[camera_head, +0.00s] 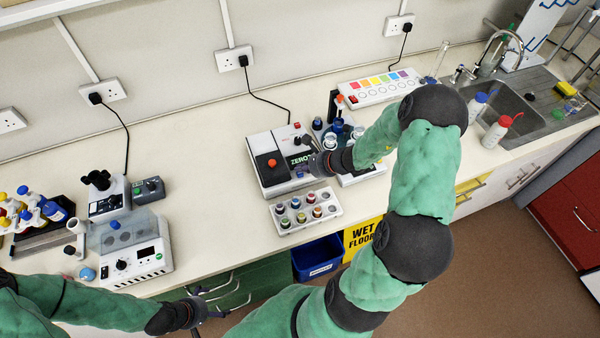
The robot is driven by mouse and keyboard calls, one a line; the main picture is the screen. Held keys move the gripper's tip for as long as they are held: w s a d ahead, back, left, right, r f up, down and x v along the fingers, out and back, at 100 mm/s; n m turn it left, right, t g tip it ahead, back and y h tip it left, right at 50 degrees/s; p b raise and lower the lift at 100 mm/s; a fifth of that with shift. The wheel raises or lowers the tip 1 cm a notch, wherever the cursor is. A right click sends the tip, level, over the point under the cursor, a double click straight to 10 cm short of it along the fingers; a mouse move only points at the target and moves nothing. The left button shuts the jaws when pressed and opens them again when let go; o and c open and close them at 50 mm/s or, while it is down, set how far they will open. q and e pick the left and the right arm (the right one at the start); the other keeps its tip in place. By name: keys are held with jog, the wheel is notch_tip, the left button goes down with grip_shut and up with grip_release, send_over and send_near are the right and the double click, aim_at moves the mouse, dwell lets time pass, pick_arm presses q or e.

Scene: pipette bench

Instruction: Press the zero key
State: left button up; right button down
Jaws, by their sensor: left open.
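A white and dark grey instrument (262,178) stands on the bench at the middle, with a green "ZERO" label (297,160) on its right part. An orange-red knob (271,162) sits on its dark left panel. The key itself is too small to make out. My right gripper (316,164) is at the right side of the label, pointing left; its fingers are small and dark, and I cannot tell whether they touch the instrument or are open. My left gripper (222,293) is open and empty, low in front of the bench edge.
A vial rack (305,210) with coloured caps stands just in front of the instrument. Blue-capped bottles (338,127) stand close behind my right gripper. A white device (135,262) and a microscope-like unit (103,192) are at left. Bare bench lies left of the instrument.

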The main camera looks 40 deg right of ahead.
aim_at(302, 174)
jog(key=shift+f+b, duration=0.45)
jog(key=shift+b, duration=0.1)
dwell(0.5)
jog(key=shift+r, duration=0.1)
jog(key=shift+r+p, duration=0.65)
jog(key=shift+r, duration=0.15)
jog(key=shift+r, duration=0.1)
notch_tip(302, 174, up, 6)
jog(key=p, duration=0.4)
dwell(1.0)
